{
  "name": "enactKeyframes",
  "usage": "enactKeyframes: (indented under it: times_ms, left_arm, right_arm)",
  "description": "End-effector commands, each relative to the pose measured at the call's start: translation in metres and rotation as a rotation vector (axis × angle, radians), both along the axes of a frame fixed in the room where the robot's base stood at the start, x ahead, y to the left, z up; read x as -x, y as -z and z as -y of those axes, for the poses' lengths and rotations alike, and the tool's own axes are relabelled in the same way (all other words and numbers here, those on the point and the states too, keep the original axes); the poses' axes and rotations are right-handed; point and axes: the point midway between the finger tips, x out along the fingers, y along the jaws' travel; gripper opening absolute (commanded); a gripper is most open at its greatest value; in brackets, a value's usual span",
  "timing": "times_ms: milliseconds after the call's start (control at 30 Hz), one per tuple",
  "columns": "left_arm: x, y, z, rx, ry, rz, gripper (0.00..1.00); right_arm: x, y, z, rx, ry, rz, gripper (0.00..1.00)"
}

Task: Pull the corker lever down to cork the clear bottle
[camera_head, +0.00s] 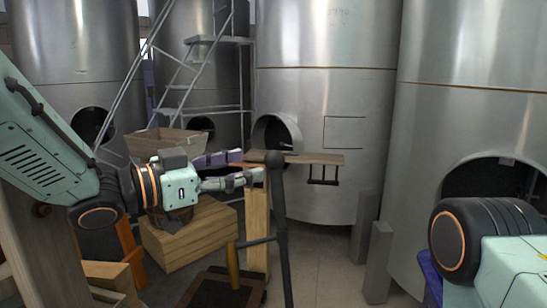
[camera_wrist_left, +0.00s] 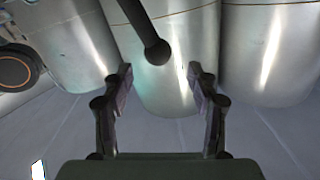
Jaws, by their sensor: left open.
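The corker lever (camera_head: 281,225) is a dark grey rod with a rounded knob at its top, standing nearly upright in front of a wooden post (camera_head: 258,235). My left gripper (camera_head: 254,166) is open, its fingers pointing right at the knob's height. In the left wrist view, the lever's knob (camera_wrist_left: 157,52) appears ahead of the open fingers (camera_wrist_left: 160,77), roughly centred between them in the picture; nothing is held. I cannot make out the clear bottle in either view. My right gripper is out of view; only part of that arm shows at the lower right.
A brass-coloured cylinder (camera_head: 233,265) and a dark base (camera_head: 215,292) sit by the post. Wooden crates (camera_head: 190,235) stand behind my left arm. Large steel tanks (camera_head: 325,80) fill the back. Grey blocks (camera_head: 378,265) stand right. Some floor (camera_head: 325,265) is clear.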

Motion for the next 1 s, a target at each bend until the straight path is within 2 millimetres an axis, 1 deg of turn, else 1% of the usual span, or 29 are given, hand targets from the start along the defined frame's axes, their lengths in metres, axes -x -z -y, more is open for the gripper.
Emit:
enactKeyframes:
  times_ms: [167, 400, 500, 667, 933, 1000]
  left_arm:
    - [-0.011, 0.000, 0.017, -0.005, 0.000, -0.001, 0.59]
    - [-0.031, 0.000, 0.045, -0.005, 0.000, -0.001, 0.59]
    - [-0.038, 0.000, 0.054, -0.003, -0.002, -0.002, 0.59]
    - [-0.043, 0.000, 0.061, -0.003, -0.002, -0.001, 0.59]
    - [-0.043, 0.001, 0.061, -0.001, -0.003, -0.001, 0.59]
    - [-0.043, 0.001, 0.061, -0.001, -0.003, -0.001, 0.53]
  right_arm:
    - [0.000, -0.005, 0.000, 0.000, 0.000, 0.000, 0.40]
    - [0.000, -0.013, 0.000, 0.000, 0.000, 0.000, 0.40]
    - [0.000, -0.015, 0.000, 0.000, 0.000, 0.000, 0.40]
    - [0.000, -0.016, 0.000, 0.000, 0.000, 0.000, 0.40]
    - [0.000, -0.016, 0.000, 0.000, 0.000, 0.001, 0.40]
    - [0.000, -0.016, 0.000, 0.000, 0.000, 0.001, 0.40]
